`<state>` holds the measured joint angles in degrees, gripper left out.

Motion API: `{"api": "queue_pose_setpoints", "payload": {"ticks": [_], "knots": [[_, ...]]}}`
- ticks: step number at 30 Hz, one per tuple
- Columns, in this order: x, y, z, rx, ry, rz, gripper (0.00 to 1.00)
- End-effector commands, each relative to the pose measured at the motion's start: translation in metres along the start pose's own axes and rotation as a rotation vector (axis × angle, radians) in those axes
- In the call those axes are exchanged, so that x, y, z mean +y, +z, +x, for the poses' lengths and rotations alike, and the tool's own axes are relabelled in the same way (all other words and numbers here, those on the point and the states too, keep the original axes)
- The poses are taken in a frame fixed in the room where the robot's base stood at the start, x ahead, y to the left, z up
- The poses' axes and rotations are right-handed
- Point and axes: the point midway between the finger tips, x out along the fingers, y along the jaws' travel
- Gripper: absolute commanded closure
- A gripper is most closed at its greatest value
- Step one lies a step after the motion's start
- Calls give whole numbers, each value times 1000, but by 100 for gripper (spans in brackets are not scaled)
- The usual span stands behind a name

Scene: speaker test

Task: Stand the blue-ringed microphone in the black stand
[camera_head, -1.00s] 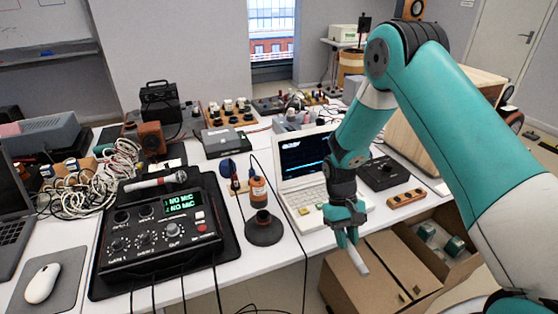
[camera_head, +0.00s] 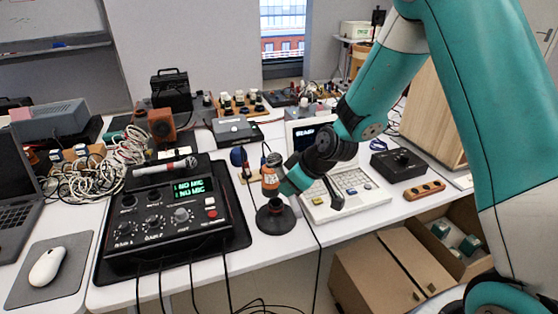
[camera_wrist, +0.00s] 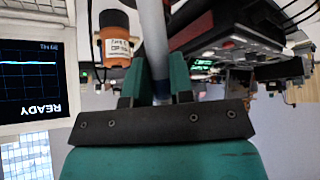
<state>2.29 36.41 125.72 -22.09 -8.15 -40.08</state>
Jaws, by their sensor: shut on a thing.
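My gripper (camera_head: 287,183) is shut on the blue-ringed microphone (camera_wrist: 153,40). In the wrist view the microphone's plain grey handle runs from between the green fingers to the top edge, with a bit of blue near the fingers. The black stand (camera_head: 276,218), with a round base, is on the table just below and left of my gripper. I cannot tell whether the microphone touches it.
The black mixer (camera_head: 165,225) with another microphone (camera_head: 163,168) is left. The white laptop (camera_head: 345,195) is right. Cables hang over the front edge.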

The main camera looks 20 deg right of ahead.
Motion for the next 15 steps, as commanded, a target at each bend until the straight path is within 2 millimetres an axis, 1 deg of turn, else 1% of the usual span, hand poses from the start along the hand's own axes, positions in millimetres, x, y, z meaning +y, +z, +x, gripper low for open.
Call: {"api": "queue_pose_setpoints", "payload": {"ticks": [1, 3, 6, 9, 12, 15], "knots": [[4, -9, -3, 94, -15, -19, 100], [5, -27, -13, 214, -41, -51, 100], [6, -50, -30, 348, -61, -69, 100], [7, -66, -45, 428, -67, -69, 100], [7, -72, -51, 458, -68, -66, 100], [7, -73, -51, 463, -70, -64, 100]]}}
